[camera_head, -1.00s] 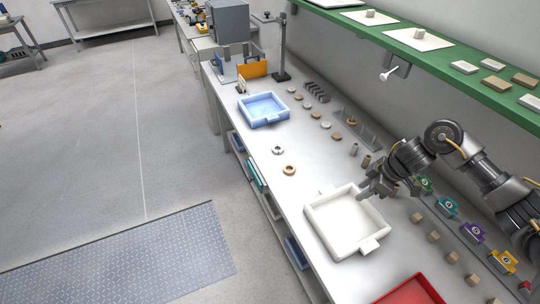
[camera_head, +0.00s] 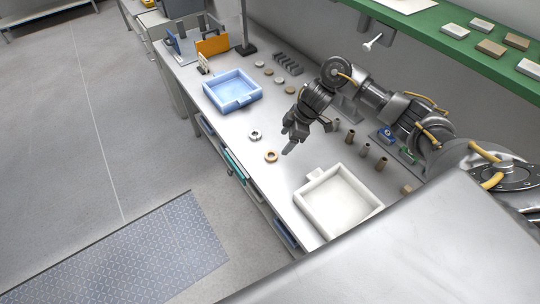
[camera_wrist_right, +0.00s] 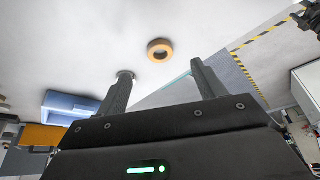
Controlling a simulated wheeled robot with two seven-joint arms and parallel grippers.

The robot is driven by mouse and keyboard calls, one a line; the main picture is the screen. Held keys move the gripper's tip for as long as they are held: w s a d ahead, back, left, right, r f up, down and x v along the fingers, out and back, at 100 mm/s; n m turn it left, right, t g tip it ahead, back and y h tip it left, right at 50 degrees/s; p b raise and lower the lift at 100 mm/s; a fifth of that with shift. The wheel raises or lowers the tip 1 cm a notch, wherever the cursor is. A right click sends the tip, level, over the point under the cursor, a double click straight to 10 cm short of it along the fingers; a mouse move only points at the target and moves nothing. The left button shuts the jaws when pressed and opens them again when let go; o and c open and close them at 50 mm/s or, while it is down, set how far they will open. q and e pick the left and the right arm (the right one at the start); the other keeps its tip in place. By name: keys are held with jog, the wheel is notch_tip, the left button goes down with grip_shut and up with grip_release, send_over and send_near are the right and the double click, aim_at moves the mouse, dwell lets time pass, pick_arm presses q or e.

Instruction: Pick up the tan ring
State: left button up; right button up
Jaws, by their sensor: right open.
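The tan ring (camera_head: 271,160) lies flat on the white bench near its front edge. It also shows in the right wrist view (camera_wrist_right: 160,59), ahead of the fingertips and roughly centred between them. My right gripper (camera_head: 289,150) is just to the right of the tan ring in the head view, pointing down towards the bench. In the right wrist view the right gripper (camera_wrist_right: 161,70) has its fingers wide apart with nothing between them. A grey-white ring (camera_head: 250,135) lies behind the tan one; a finger partly hides it in the wrist view. My left gripper is not in view.
A blue tray (camera_head: 233,104) stands beyond the rings, and a white tray (camera_head: 313,220) stands nearer. Several small cylinders (camera_head: 350,137) stand right of the gripper. A green shelf (camera_head: 425,30) overhangs the back. A large grey shape covers the lower right.

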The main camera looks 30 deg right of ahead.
aim_at(271, 157)
jog(key=f, duration=0.1)
jog(key=w+a+f, duration=0.1)
jog(key=shift+w+f, duration=0.15)
jog(key=shift+f, duration=0.15)
jog(key=shift+a+f, duration=0.15)
jog(key=shift+f, duration=0.05)
jog(key=p+x, duration=0.1)
jog(key=x, duration=0.4)
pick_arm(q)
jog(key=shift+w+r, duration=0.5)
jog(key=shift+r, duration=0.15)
pick_arm(e)
jog(key=shift+s, duration=0.2)
jog(key=shift+c, duration=0.3)
jog(key=c, duration=1)
